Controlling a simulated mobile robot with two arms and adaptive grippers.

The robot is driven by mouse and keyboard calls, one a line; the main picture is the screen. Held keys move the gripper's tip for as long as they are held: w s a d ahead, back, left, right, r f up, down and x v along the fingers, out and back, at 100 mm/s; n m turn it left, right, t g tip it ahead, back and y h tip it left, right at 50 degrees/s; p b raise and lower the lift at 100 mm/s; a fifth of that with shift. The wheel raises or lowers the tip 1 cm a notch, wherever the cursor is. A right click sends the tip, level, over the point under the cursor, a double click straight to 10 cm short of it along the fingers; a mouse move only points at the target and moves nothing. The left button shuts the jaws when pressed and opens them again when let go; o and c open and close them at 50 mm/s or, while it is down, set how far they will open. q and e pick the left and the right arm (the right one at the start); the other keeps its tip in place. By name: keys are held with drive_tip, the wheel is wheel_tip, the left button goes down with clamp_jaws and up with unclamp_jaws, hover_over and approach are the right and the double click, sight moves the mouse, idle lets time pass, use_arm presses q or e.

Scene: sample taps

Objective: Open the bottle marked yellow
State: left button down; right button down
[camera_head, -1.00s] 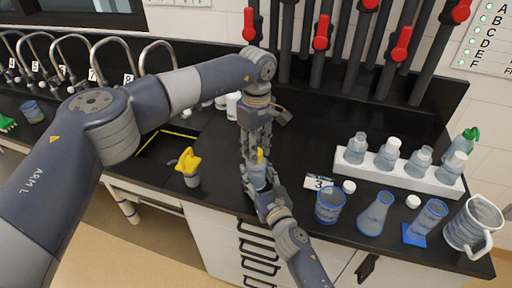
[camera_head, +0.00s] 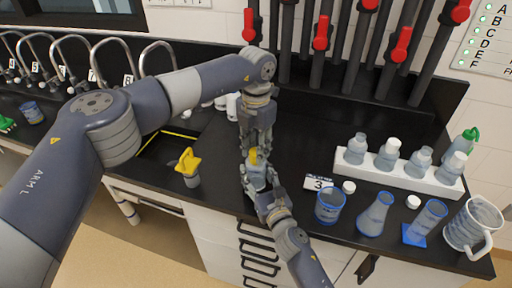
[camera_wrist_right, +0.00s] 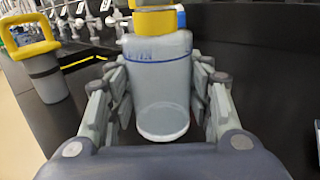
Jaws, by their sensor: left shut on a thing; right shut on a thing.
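The bottle with the yellow top (camera_wrist_right: 158,85) is a clear, pale container with a blue marking, standing upright in the right wrist view. My right gripper (camera_head: 258,182) is shut on its body, with fingers on both sides. The bottle's yellow cap (camera_head: 254,156) shows just above in the head view. My left gripper (camera_head: 256,148) reaches down from above and is shut on the cap; its fingers partly hide the cap. Whether the cap has come loose from the bottle cannot be seen.
A container with a yellow handled top (camera_head: 188,165) stands to the left, beside a dark sink (camera_head: 165,158). To the right are a sign marked 3 (camera_head: 318,183), a blue beaker (camera_head: 329,206), a flask (camera_head: 374,214) and a white rack (camera_head: 400,174) of bottles. Tall taps line the back.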

use_arm(q)
drive_tip(key=n, duration=0.5)
drive_tip(key=shift+w, duration=0.1)
use_arm(e)
drive_tip(key=shift+a, duration=0.15)
use_arm(q)
drive_tip(key=n, duration=0.6)
use_arm(e)
drive_tip(key=shift+s, duration=0.1)
use_arm(q)
drive_tip(key=n, duration=0.5)
drive_tip(key=shift+r, duration=0.1)
drive_tip(key=n, duration=0.6)
drive_tip(key=shift+a, duration=0.1)
drive_tip(key=shift+r, duration=0.25)
drive_tip(key=shift+r, duration=0.85)
